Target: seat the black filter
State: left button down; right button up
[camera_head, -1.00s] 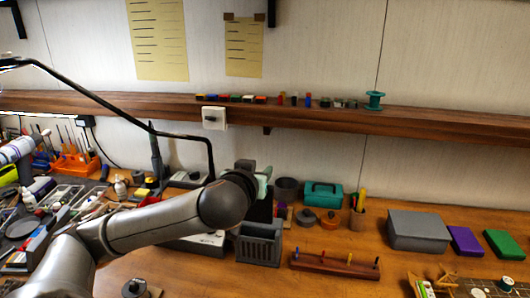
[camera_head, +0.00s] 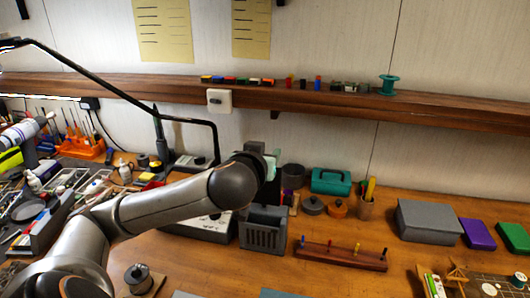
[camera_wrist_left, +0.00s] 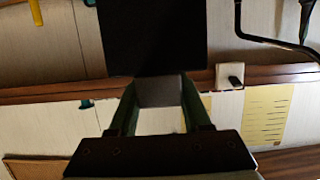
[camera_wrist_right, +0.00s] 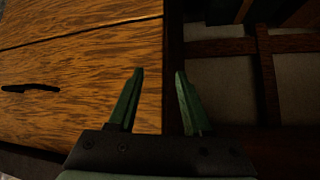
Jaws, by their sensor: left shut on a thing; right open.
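My left gripper (camera_head: 271,167) is shut on the black filter (camera_wrist_left: 152,38), a flat dark panel. In the left wrist view it sticks out beyond the fingers. In the head view the black filter (camera_head: 270,193) hangs below the fingers, partly hidden by my left forearm. It is just above the grey slotted holder (camera_head: 262,233); I cannot tell whether its lower edge is inside. My right gripper (camera_wrist_right: 158,73) is open and empty in the right wrist view, and is not in the head view.
A wooden peg rack (camera_head: 340,257) stands right of the holder. A black can (camera_head: 293,176), teal box (camera_head: 331,181) and pen cup (camera_head: 366,207) stand behind. A grey box (camera_head: 429,221) is at right. A lamp arm (camera_head: 100,95) crosses at left.

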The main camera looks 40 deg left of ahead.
aim_at(265, 187)
pick_arm(q)
jog(key=shift+f+b, duration=1.9)
jog(key=shift+f, duration=0.65)
jog(key=shift+f+b, duration=1.15)
jog(key=shift+f, duration=0.45)
jog(key=shift+f, duration=0.3)
jog(key=shift+f+b, duration=0.2)
jog(key=shift+b, duration=0.25)
